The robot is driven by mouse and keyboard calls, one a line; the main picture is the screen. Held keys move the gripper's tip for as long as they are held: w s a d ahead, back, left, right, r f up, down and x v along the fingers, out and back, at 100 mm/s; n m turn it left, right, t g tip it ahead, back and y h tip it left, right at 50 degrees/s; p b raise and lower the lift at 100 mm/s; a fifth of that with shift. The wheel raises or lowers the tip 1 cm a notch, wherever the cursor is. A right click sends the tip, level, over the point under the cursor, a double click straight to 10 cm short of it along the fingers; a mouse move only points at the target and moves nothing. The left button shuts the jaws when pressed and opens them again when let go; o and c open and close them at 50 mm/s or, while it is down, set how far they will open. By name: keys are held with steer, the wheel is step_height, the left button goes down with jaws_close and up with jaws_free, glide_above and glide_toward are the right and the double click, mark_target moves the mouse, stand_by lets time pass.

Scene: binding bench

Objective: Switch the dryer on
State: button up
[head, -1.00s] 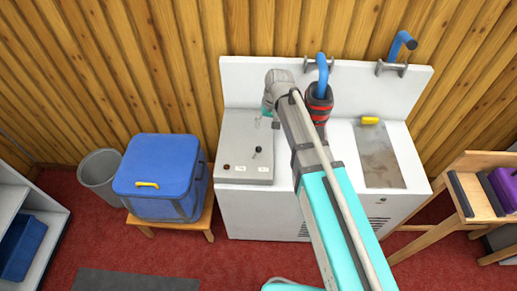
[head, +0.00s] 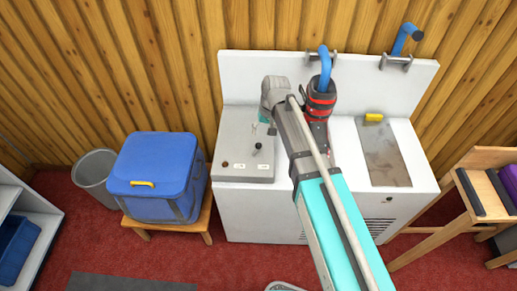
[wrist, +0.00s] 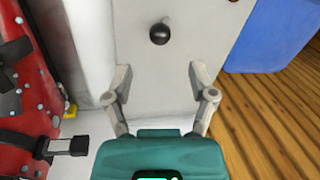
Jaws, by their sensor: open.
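The white bench unit (head: 260,215) stands against the wood wall, with a grey control box (head: 228,155) on its left part. Which part is the dryer, I cannot tell for sure. A black ball knob (head: 258,146) stands on the box's top, with pale labels and a small brown button (head: 225,164) near its front edge. My gripper (head: 263,129) is over the box, behind the knob, partly hidden by my wrist. In the wrist view my gripper (wrist: 160,88) is open and empty, with the knob (wrist: 159,34) ahead of its fingertips, apart from them.
A red and black cylinder with a blue handle (head: 320,100) stands close right of my gripper; it also shows in the wrist view (wrist: 15,95). A second blue handle (head: 405,38) is at the back right. A blue box (head: 155,170) sits on a stool at left.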

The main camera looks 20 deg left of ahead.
mark_target(259, 143)
steer(key=shift+s+a+f+b, duration=0.15)
steer(key=shift+a+f+b, duration=0.05)
steer(key=shift+f+b, duration=1.05)
steer(key=shift+s+a+f+b, duration=0.1)
steer(key=shift+a+f+b, duration=0.15)
steer(key=shift+f+b, duration=1)
steer(key=shift+s+a+f+b, duration=0.15)
steer(key=shift+a+f+b, duration=0.05)
steer(key=shift+f+b, duration=1.05)
steer(key=shift+f, duration=0.15)
jaws_close()
